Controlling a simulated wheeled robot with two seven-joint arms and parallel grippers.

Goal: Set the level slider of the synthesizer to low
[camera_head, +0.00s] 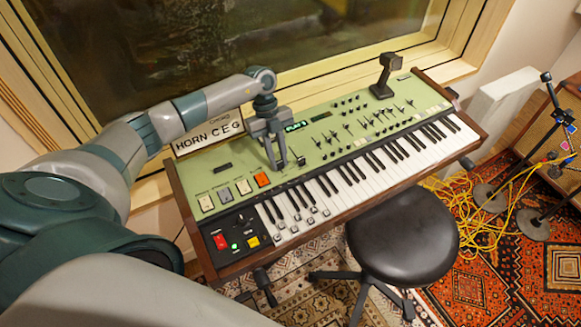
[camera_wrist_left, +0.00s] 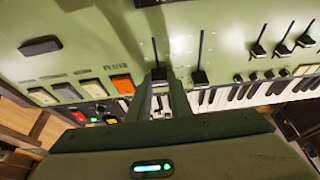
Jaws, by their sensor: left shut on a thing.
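The green synthesizer (camera_head: 225,155) stands below the window, its keys toward the stool. My left gripper (camera_head: 283,163) is over the left part of its panel, right of the orange button. In the left wrist view its narrow fingers (camera_wrist_left: 158,92) are shut on a dark slider knob (camera_wrist_left: 158,73). The slider's slot runs up from the knob, away from the keys, so the knob sits at the key-side end. A second slider (camera_wrist_left: 199,76) stands just to its right, also near its key-side end. I cannot read which label marks the level slider. My right gripper is not in view.
More sliders (camera_wrist_left: 258,49) stand to the right. An orange button (camera_head: 262,180), pale switches and a red button (camera_head: 219,241) lie to the left. A dark block on a stand (camera_head: 387,75) rises at the back right. A black stool (camera_head: 403,235) stands before the keys.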

